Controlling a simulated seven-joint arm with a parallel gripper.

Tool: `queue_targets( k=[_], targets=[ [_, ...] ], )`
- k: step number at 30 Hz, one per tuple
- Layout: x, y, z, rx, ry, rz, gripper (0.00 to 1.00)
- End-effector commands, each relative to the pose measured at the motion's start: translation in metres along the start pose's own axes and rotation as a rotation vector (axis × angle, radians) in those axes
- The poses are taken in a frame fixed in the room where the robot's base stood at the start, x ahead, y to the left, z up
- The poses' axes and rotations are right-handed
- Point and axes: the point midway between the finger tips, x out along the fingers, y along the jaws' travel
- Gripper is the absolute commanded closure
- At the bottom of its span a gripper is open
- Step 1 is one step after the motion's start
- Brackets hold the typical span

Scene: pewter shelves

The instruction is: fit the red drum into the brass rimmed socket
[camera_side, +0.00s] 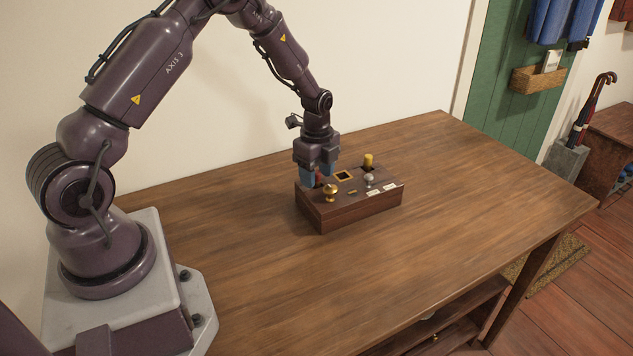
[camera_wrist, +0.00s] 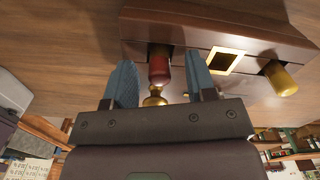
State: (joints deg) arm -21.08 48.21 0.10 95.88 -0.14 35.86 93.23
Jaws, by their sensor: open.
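The red drum (camera_wrist: 159,70) shows in the wrist view, standing in a dark opening of the wooden block (camera_wrist: 135,28). A sliver of the drum (camera_side: 319,180) shows in the side view. My gripper (camera_side: 318,176) is lowered over it from above. In the wrist view my gripper (camera_wrist: 160,66) has its blue fingers on either side of the drum, open, with a visible gap at least on the right. The brass rimmed socket (camera_wrist: 227,61) is square, dark and empty, just right of the drum. The socket's rim (camera_side: 344,176) also shows in the side view.
A yellow brass cylinder (camera_side: 368,160) stands in the block right of the socket. A brass knob (camera_side: 331,190) and a small silver knob (camera_side: 369,180) rise at the block's front. The wooden table (camera_side: 450,185) is clear around the block.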

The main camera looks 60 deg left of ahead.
Motion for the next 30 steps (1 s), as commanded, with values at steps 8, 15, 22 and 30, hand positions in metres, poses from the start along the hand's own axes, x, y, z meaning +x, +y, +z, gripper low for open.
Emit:
queue_targets(
  k=[8,15,22,30],
  targets=[
    [-0.001,0.000,0.000,0.000,0.000,0.000,0.90],
    [-0.001,0.000,0.000,0.000,0.000,0.000,1.00],
    [-0.007,-0.001,0.000,0.000,0.000,-0.001,1.00],
    [-0.044,0.009,0.000,0.001,0.000,-0.003,1.00]
  ],
)
